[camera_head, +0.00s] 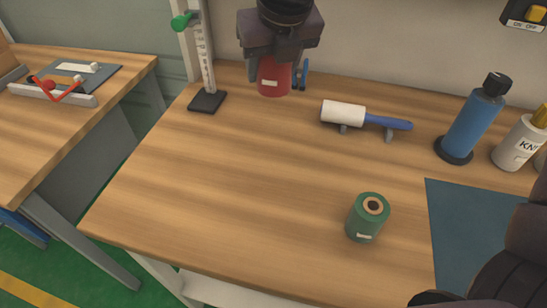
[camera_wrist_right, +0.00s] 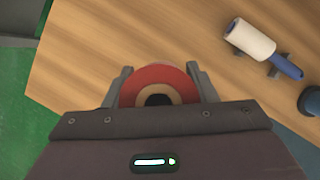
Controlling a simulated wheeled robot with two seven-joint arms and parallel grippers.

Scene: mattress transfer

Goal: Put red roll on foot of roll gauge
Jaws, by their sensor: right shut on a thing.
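The red roll (camera_head: 273,82) is held upright in my right gripper (camera_head: 277,76), near the back of the bench. In the right wrist view, the red roll (camera_wrist_right: 160,72) sits between the two fingers of the right gripper (camera_wrist_right: 162,84), its pale core facing the camera. How far its bottom is above the bench is hard to tell. The roll gauge (camera_head: 204,55) stands to the left of the roll, a pale upright post with marks and a green knob. Its dark square foot (camera_head: 207,101) is bare and apart from the roll. My left gripper is not in view.
A green roll (camera_head: 366,218) stands at the front of the bench. A lint roller (camera_head: 345,112) rests on small supports to the right, beyond it a blue bottle (camera_head: 473,120) and a white bottle (camera_head: 519,142). A dark mat (camera_head: 470,225) lies at right. The bench's left-middle is clear.

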